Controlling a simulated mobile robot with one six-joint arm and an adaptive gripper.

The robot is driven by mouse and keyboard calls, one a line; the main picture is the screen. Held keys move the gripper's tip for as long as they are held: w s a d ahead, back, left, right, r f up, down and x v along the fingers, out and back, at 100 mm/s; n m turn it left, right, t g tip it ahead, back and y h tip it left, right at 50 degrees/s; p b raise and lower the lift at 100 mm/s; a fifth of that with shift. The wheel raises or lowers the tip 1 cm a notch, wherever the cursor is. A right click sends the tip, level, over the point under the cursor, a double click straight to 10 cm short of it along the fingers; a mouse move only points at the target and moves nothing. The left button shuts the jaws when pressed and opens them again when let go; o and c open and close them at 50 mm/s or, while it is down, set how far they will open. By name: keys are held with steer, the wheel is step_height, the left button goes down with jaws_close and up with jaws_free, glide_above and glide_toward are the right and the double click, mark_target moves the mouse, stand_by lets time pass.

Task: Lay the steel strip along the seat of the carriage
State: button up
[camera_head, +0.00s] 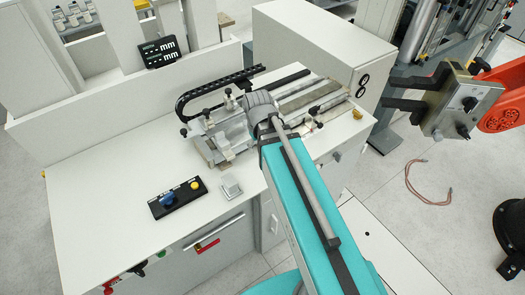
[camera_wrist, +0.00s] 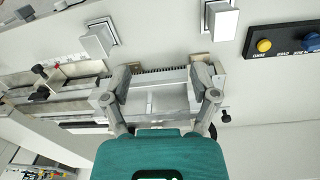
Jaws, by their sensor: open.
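The carriage (camera_head: 215,135) is on the rail bench at the back of the white table, in the head view. In the wrist view, my gripper (camera_wrist: 162,76) is open, its two grey fingers spread on either side of the carriage (camera_wrist: 175,78). A pale flat surface shows between the fingers; I cannot tell whether it is the steel strip or part of the carriage seat. Nothing is clearly held. In the head view my teal arm reaches over the bench from the front and hides part of the carriage. I cannot pick out the steel strip elsewhere.
A black control box (camera_head: 175,197) and a small whitish block (camera_head: 230,187) are on the white table (camera_head: 110,190), left of my arm. A black cable chain (camera_head: 215,85) runs behind the carriage. A millimetre display (camera_head: 160,53) stands at the back. The table's left front is clear.

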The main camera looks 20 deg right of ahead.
steer(key=shift+s+m, duration=1)
steer(key=shift+s, duration=0.25)
